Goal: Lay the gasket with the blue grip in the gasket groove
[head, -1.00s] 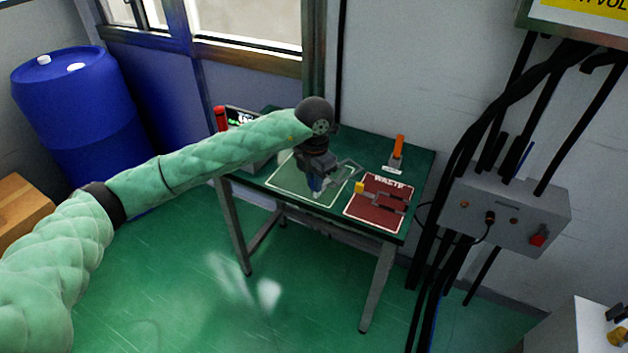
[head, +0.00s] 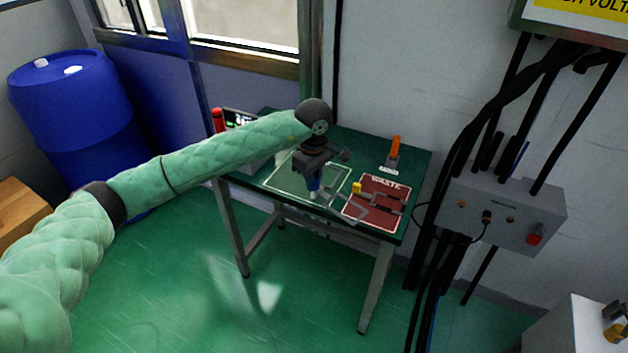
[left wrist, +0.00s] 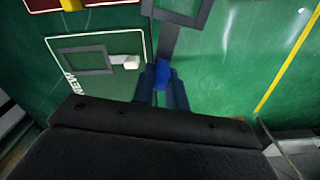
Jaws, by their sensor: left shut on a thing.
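My left gripper (head: 314,190) is above the table and shut on the blue grip (left wrist: 162,75) of a gasket. The gasket's grey square frame (head: 364,208) sticks out from the grip towards the front right, over the edge of the red mat. In the left wrist view the frame is cut off at the top. A second gasket with a white grip (left wrist: 127,62) lies on the green outlined mat marked NEW (left wrist: 120,39). The gasket groove cannot be made out. My right gripper is not in view.
A red mat marked WASTE (head: 365,213) holds a dark gasket with a yellow grip (head: 357,188). An orange-handled tool (head: 395,147) stands at the table's back right. A grey unit with a display, partly behind my arm, is at the left. A grey wall box (head: 500,217) with cables is at the right.

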